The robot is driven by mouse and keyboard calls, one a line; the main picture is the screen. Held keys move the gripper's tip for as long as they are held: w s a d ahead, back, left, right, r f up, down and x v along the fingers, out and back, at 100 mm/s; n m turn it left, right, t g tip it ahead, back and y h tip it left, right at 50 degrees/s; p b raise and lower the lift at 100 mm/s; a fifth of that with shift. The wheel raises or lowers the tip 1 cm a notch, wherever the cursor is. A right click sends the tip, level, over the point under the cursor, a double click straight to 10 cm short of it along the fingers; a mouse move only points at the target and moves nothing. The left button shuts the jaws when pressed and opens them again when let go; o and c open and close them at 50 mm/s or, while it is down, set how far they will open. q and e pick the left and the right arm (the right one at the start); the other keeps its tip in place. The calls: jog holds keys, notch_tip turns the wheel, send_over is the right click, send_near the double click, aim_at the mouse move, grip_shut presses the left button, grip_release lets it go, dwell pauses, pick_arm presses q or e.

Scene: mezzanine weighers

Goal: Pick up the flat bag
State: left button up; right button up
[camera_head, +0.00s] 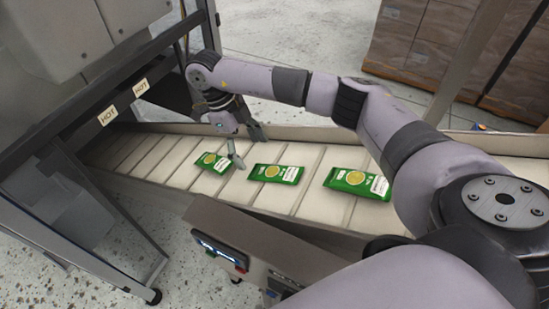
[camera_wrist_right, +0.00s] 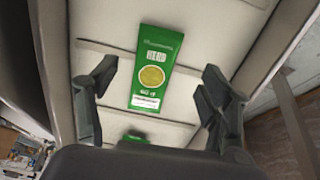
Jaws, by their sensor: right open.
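Three green bags with a yellow round print lie apart on the pale conveyor belt (camera_head: 314,157) in the head view: a left bag (camera_head: 213,162), a middle bag (camera_head: 276,173) and a right bag (camera_head: 357,183). I cannot tell which one is the flat bag. My right gripper (camera_head: 250,147) is open and empty above the belt, close to the left and middle bags. In the right wrist view, one green bag (camera_wrist_right: 152,68) lies ahead, seen between the spread fingers of the gripper (camera_wrist_right: 150,92), not touched. Another bag (camera_wrist_right: 132,141) shows partly at the bottom. My left gripper is out of view.
A metal frame with "HOT" labels (camera_head: 108,115) stands at the left over the belt. A control box (camera_head: 232,252) sits at the belt's near side. Wrapped brown boxes (camera_head: 432,45) stand behind. Raised rails edge the belt.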

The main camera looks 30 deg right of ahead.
aim_at(259, 170)
jog(key=shift+p+x, duration=0.35)
jog(key=shift+x, duration=2.85)
jog(key=shift+w+a, duration=0.1)
jog(key=shift+a, duration=0.1)
jog(key=shift+c, duration=0.3)
jog(key=c, duration=1.2)
